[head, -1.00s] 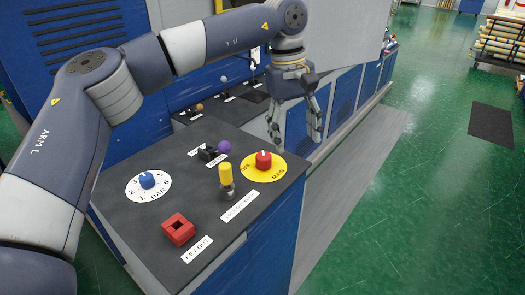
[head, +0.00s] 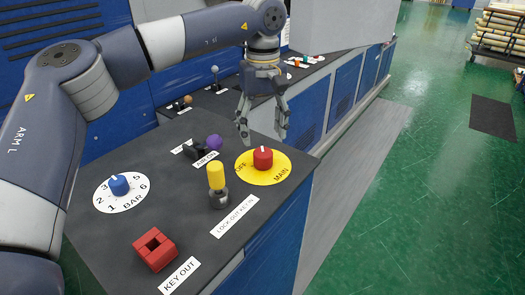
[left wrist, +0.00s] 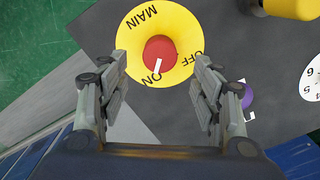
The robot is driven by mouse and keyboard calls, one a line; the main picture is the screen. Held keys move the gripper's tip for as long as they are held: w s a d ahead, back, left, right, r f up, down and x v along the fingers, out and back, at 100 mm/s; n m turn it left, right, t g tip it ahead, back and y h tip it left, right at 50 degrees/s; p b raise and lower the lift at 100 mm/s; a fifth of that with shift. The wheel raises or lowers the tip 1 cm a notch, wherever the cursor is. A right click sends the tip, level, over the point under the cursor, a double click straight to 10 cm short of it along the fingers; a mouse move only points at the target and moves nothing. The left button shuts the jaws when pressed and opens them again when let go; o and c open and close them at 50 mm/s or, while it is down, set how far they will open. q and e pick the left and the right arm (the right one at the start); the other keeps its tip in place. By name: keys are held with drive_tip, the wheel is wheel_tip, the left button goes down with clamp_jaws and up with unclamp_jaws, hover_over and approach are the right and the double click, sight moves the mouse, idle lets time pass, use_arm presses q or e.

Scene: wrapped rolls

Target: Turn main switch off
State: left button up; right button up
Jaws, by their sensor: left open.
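The main switch (head: 263,157) is a red knob on a round yellow plate marked OFF and MAIN, on the dark console top. It also shows in the left wrist view (left wrist: 160,52), where the knob's white mark points at the word ON. My left gripper (head: 262,131) is open and empty, behind and above the switch in the head view. In the left wrist view its two fingers stand apart, either side of the knob's near side, with no visible contact. In the head view the ON label cannot be made out. My right gripper is not in view.
On the console (head: 150,206) stand a yellow-topped lockout key (head: 217,180), a blue dial (head: 119,184), a red square block (head: 154,249) and a purple-knobbed lever (head: 214,142). Further levers stand behind.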

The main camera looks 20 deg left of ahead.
sight(263, 151)
use_arm(q)
wheel_tip(263, 151, down, 6)
drive_tip(key=shift+w+f+p, duration=0.1)
drive_tip(key=shift+f+p, duration=0.15)
drive_tip(key=shift+p, duration=0.35)
drive_tip(key=shift+f, duration=0.25)
drive_tip(key=c, duration=1.1)
